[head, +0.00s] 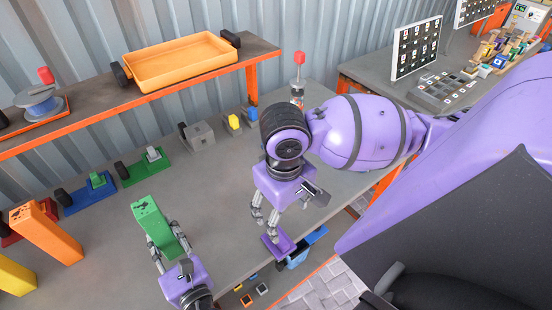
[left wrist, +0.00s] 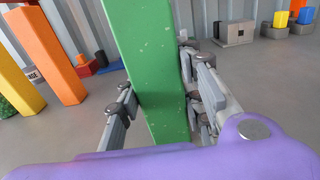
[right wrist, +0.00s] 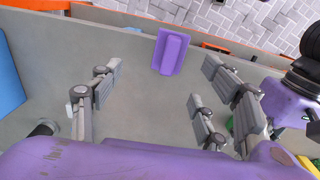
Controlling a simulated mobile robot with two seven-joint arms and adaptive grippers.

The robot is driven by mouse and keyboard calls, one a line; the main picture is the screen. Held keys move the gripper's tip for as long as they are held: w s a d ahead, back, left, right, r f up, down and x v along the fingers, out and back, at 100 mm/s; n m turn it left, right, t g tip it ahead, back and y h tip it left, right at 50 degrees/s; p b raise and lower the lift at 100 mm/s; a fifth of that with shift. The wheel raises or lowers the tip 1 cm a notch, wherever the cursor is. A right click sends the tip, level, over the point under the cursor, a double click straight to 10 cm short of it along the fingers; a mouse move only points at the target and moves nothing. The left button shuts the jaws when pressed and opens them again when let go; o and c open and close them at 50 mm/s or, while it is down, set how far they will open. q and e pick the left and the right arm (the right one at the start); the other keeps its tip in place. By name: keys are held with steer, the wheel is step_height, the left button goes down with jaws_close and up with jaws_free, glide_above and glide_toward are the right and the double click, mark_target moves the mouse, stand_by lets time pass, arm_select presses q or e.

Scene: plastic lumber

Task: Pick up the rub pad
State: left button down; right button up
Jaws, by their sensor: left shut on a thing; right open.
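A purple pad with a raised ridge, which looks like the rub pad (head: 278,246), lies on the grey table near its front edge. It also shows in the right wrist view (right wrist: 170,52), just beyond the fingertips. My right gripper (head: 265,220) is open and empty, right by the pad. In the right wrist view the pad lies ahead of the gap between the fingers and is not gripped. My left gripper (head: 167,243) is shut on a green post (left wrist: 157,75), its fingers on both sides of it.
An orange post (head: 46,233) and a yellow post stand at the left. Blue and green blocks (head: 141,167) with black knobs line the back, under a shelf with an orange tray (head: 180,65). A blue bin (head: 300,252) hangs by the front edge. The table behind the pad is clear.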

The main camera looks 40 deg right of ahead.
steer(key=f, duration=0.3)
steer(key=a+f, duration=0.1)
steer(key=f, duration=0.7)
steer(key=shift+a, duration=0.25)
steer(key=c, duration=1.3)
